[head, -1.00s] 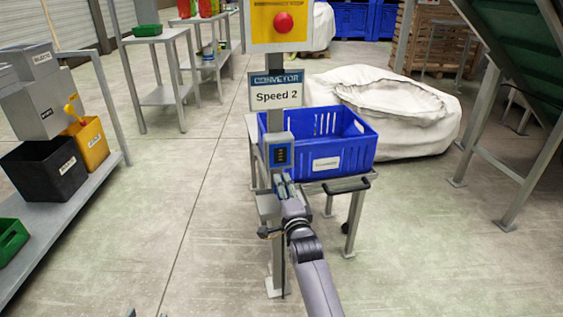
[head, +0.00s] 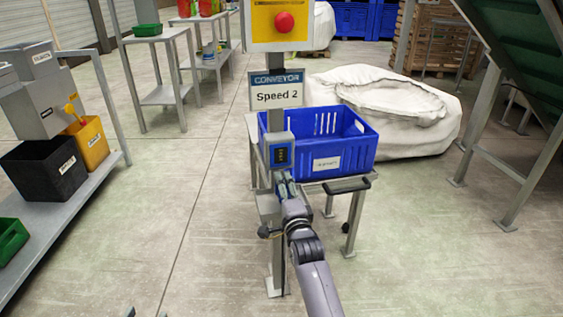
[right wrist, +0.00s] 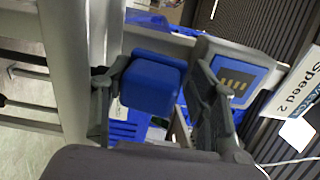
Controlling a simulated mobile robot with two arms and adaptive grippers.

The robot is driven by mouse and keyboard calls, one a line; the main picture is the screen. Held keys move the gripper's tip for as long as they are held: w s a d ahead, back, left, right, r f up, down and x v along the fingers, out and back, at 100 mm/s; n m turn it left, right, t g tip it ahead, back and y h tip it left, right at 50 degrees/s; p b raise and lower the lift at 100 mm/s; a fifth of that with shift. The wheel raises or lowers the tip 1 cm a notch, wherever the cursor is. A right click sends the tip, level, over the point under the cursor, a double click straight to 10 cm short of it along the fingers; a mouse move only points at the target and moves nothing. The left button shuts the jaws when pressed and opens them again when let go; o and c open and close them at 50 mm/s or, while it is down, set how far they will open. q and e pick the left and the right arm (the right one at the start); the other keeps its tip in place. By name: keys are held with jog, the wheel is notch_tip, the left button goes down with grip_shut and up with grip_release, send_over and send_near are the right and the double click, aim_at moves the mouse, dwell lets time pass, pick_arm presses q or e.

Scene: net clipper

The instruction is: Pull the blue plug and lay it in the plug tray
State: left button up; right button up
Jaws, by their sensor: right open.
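The blue plug (right wrist: 150,85) is a rounded blue block between the two fingers of my right gripper (right wrist: 155,100) in the right wrist view. The fingers are open, with a gap beside the plug on the socket side. The blue-framed socket panel (head: 279,153) with a dark face is on the grey post, just above the gripper (head: 285,187); it also shows in the right wrist view (right wrist: 234,78). A grey box-like holder (head: 266,206), probably the plug tray, is on the post below the socket, partly behind my gripper. I cannot tell whether the plug touches it.
A blue crate (head: 355,155) stands on a small table right behind the post. A yellow box with a red button (head: 284,22) and a "Speed 2" sign (head: 276,96) are higher on the post. A shelf with bins (head: 75,205) is at left. The floor between is clear.

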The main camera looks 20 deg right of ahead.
pick_arm(q)
jog(key=s+a+f+g+y+p, duration=0.1)
jog(key=s+a+f+g+p, duration=0.1)
jog(key=s+f+g, duration=0.2)
jog(key=s+a+f+g+y+p, duration=0.1)
jog(key=s+f+g, duration=0.4)
jog(key=s, duration=0.6)
jog(key=shift+a+n+g+y+p, duration=0.3)
jog(key=shift+a+g+y+p, duration=0.15)
jog(key=shift+a+p, duration=0.6)
pick_arm(e)
jog(key=s+a, duration=0.1)
jog(key=s, duration=1.5)
jog(key=shift+s+f, duration=0.15)
jog(key=shift+s, duration=0.25)
pick_arm(q)
jog(key=shift+s+a, duration=0.1)
jog(key=shift+a, duration=0.05)
pick_arm(e)
jog(key=shift+w+a, duration=0.1)
